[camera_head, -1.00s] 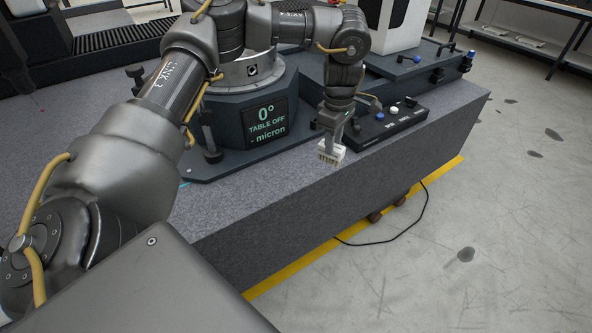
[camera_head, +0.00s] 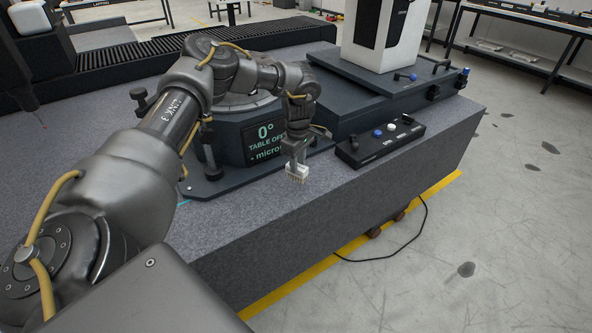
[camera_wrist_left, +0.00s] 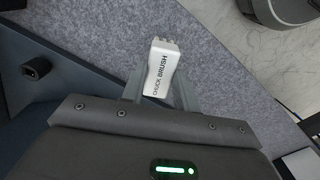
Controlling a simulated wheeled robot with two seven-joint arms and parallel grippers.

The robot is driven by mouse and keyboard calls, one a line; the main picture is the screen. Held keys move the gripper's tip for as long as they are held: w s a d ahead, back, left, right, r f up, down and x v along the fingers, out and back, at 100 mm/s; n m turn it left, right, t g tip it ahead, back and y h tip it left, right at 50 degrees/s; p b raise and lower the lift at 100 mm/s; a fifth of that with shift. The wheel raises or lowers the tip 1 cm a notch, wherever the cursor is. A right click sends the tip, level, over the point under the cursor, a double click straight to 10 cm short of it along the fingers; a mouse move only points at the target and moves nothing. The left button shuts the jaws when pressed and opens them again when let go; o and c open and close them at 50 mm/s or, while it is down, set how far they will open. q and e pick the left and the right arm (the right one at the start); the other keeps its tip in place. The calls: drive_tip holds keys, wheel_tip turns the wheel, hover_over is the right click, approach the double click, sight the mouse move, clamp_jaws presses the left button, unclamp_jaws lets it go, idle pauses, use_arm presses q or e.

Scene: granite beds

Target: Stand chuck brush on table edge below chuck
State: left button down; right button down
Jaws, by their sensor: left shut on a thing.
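The chuck brush (camera_wrist_left: 162,70) is a small white block with its name printed on it, held between the fingers of my left gripper (camera_wrist_left: 160,88) in the left wrist view. In the head view my left gripper (camera_head: 296,160) points down over the front of the granite table (camera_head: 345,195), and the brush (camera_head: 297,172) shows at its fingertips, bristles downward. I cannot tell if the bristles touch the granite. The dark round chuck unit (camera_head: 235,142) with the "0° TABLE OFF" display (camera_head: 265,142) stands just behind, partly hidden by my left arm. My right gripper is out of view.
A black control box (camera_head: 380,144) with knobs sits on the granite right of the gripper. A dark base with a white column (camera_head: 382,38) stands behind it. The granite's front strip is bare left of the box. A cable (camera_head: 405,238) lies on the floor.

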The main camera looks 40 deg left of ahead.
use_arm(q)
drive_tip(key=shift+a+f, duration=0.3)
drive_tip(key=shift+f, duration=0.1)
wheel_tip(320, 180, down, 3)
drive_tip(key=shift+r, duration=0.2)
drive_tip(key=shift+a+f, duration=0.1)
drive_tip(key=shift+f, duration=0.2)
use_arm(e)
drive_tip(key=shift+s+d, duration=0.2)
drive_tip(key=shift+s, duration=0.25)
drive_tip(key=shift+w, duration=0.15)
use_arm(q)
drive_tip(key=shift+f, duration=0.1)
drive_tip(key=c, duration=1.1)
unclamp_jaws()
drive_tip(key=shift+o, duration=0.2)
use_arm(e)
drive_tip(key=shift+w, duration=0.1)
